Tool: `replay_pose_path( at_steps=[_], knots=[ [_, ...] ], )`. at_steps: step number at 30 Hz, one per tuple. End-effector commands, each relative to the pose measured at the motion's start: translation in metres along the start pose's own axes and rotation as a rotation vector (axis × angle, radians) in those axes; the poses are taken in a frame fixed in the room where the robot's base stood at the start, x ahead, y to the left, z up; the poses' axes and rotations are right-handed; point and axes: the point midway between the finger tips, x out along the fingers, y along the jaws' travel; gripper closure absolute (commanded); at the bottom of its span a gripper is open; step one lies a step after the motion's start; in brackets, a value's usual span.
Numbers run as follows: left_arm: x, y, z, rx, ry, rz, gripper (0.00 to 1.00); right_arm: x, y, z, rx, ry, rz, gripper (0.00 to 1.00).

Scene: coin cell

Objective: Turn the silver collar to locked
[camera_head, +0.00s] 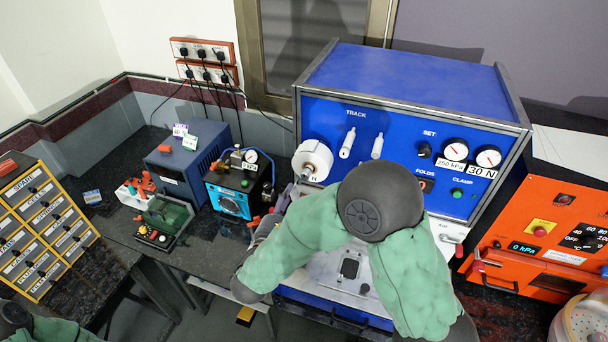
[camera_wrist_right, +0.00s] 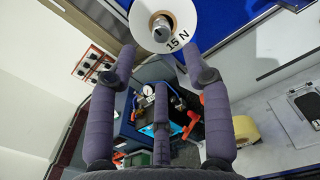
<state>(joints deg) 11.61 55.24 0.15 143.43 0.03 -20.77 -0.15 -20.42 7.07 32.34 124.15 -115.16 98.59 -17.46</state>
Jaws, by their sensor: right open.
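A silver piece (camera_wrist_right: 161,34), which looks like the collar, sits at the centre of a white roll marked "15 N" on the front of the blue machine. In the head view the white roll (camera_head: 312,160) is at the machine's left; the collar's setting cannot be read. My right gripper (camera_wrist_right: 159,66) is open and empty, its fingers pointing at the roll with the tips just short of or beside its lower edge; contact is unclear. In the head view my right arm partly hides this gripper. Part of my left arm shows at bottom left, its gripper out of view.
The blue machine (camera_head: 400,75) has pegs, a knob and gauges right of the roll. A smaller blue pump unit (camera_head: 232,195) stands left of my right gripper. An orange machine (camera_head: 545,235) is at right, yellow drawers (camera_head: 40,230) at left. A yellow roll (camera_wrist_right: 245,128) lies below right.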

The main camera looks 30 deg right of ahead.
Motion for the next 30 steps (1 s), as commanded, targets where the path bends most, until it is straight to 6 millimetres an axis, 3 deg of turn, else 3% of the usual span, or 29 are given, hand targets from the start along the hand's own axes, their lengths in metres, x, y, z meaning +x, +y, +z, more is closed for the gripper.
replay_pose_path(
  at_steps=[9,15,28,29,30],
  knots=[
    [-0.012,0.004,0.0,0.0,0.0,0.0,0.6,0.055,-0.002,0.001,-0.002,0.002,-0.007,0.51],
    [-0.016,0.006,0.0,0.0,0.001,0.0,0.6,0.079,-0.001,0.0,-0.001,0.002,-0.004,0.51],
    [-0.017,0.006,0.0,0.0,0.001,0.0,0.6,0.089,-0.001,0.0,0.0,0.001,-0.002,0.51],
    [-0.017,0.006,0.0,0.0,0.001,0.0,0.6,0.089,-0.001,0.0,0.0,0.002,-0.002,0.53],
    [-0.017,0.006,0.0,0.0,0.001,0.0,0.6,0.089,-0.001,0.0,0.0,0.001,-0.002,0.65]
  ],
)
